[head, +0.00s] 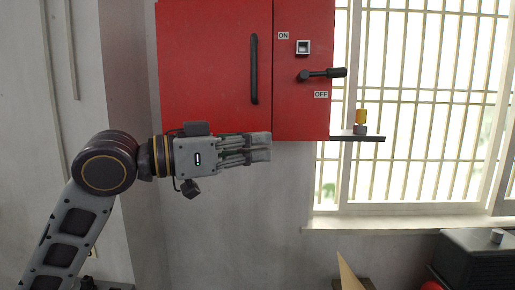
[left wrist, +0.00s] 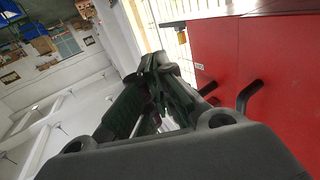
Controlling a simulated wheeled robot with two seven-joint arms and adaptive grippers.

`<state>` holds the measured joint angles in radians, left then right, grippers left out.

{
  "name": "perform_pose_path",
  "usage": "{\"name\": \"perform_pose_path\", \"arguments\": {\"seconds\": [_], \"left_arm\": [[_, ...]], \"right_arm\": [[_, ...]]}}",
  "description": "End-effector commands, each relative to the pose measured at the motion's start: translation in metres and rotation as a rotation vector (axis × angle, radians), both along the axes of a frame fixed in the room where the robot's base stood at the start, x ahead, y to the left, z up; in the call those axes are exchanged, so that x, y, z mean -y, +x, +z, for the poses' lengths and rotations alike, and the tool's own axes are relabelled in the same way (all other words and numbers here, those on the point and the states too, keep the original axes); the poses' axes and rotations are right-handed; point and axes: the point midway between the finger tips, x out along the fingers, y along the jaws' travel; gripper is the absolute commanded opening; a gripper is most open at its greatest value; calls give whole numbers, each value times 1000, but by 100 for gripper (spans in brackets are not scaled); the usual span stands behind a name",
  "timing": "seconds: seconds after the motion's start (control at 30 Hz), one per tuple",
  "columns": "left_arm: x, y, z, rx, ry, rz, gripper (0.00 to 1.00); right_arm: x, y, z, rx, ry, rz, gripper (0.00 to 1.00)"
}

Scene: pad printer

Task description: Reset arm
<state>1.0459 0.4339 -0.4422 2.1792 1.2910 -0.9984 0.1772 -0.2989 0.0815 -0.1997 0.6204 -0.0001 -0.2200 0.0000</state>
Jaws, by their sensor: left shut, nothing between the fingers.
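My left gripper (head: 262,147) points to the right in front of the lower part of the red cabinet in the head view. Its fingers are closed together with nothing between them. They also show closed in the left wrist view (left wrist: 160,62). The red cabinet (head: 205,60) hangs on the wall, with a long vertical handle (head: 254,68) on its left door. A black lever (head: 322,73) on the right part lies roughly level, between the ON label (head: 283,36) and the OFF label (head: 320,95). My right gripper is in neither view.
A small shelf (head: 365,138) right of the cabinet holds a yellow and grey piece (head: 361,118). A barred window (head: 430,100) is behind it. A dark box (head: 470,262) stands at the lower right. The wall below the cabinet is clear.

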Motion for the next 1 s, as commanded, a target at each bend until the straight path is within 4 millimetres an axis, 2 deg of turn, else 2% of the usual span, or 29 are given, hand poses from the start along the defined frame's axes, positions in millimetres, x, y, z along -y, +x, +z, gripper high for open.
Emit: {"name": "perform_pose_path", "arguments": {"seconds": [0.4,0.57,0.67,0.77,0.87,1.0], "left_arm": [[0,-4,0,0,0,0,0],[-2,4,-2,-11,-7,10,0],[-5,21,-8,-32,-23,32,0],[-11,49,-19,-66,-45,71,0],[-21,84,-36,-109,-72,124,0],[-36,136,-70,-174,-104,208,0]], "right_arm": [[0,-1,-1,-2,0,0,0],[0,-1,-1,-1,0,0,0],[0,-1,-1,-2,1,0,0],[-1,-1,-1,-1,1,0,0],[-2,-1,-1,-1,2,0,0],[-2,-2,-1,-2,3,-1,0]]}}
